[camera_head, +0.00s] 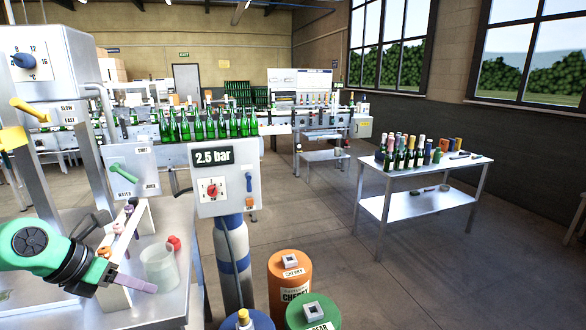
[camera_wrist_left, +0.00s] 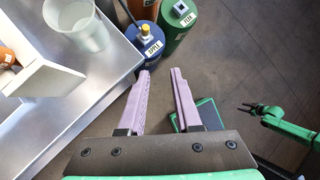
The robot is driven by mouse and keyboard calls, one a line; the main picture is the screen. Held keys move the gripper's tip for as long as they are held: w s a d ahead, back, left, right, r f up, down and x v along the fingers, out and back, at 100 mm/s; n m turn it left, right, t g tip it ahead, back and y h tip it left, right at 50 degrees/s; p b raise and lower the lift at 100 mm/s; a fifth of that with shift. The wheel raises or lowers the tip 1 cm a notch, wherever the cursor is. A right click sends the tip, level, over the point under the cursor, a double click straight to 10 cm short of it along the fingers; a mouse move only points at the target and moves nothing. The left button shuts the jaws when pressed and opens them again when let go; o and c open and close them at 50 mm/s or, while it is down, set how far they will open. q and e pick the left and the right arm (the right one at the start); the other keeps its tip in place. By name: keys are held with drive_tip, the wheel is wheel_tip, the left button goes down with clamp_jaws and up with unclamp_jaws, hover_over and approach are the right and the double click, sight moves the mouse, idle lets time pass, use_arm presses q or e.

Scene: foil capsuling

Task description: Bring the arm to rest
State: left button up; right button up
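My left arm comes in from the left in the head view, green with a dark wrist. My left gripper (camera_head: 137,283) is over the front of the metal bench, close to the translucent beaker. In the left wrist view the two mauve fingers of my left gripper (camera_wrist_left: 160,75) are apart with nothing between them. Floor and drums show beyond them. My right gripper (camera_wrist_left: 247,109) shows small at the right of the left wrist view, on a green arm. Its dark fingers look spread and empty, above the floor.
The metal bench (camera_head: 170,308) carries a translucent beaker (camera_head: 159,265) and a white rack (camera_head: 122,240). Orange (camera_head: 289,275), green (camera_head: 313,314) and blue (camera_wrist_left: 148,42) drums stand beside it. A side table (camera_head: 425,203) with bottles stands right. The floor between is clear.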

use_arm(q)
drive_tip(key=w+d+r+n+t+h, duration=0.1)
drive_tip(key=w+d+n+t+h, duration=0.35)
drive_tip(key=d, duration=0.35)
drive_tip(key=s+a+f+n+t+y, duration=0.1)
drive_tip(key=s+a+f+n+y, duration=0.4)
drive_tip(key=n, duration=0.8)
drive_tip(key=a+f+n+t+y, duration=0.1)
drive_tip(key=a+f+n+y, duration=0.3)
drive_tip(key=f+n+y, duration=0.7)
drive_tip(key=s+d+f+n+g+h, duration=0.4)
drive_tip(key=s+d+f, duration=0.1)
drive_tip(key=s, duration=0.3)
drive_tip(key=s+d+f+n+g+h, duration=0.4)
drive_tip(key=s+d+n+g, duration=0.1)
drive_tip(key=s, duration=0.4)
wheel_tip(320, 180, down, 22)
drive_tip(key=s+g, duration=0.1)
drive_tip(key=s, duration=0.1)
drive_tip(key=s+a+f, duration=0.2)
drive_tip(key=s+f, duration=0.5)
drive_tip(key=s, duration=0.1)
drive_tip(key=s+a+f+g, duration=0.1)
drive_tip(key=s+f, duration=0.7)
drive_tip(key=shift+s+a+f+m+y, duration=0.15)
drive_tip(key=shift+s+a+m+y, duration=0.2)
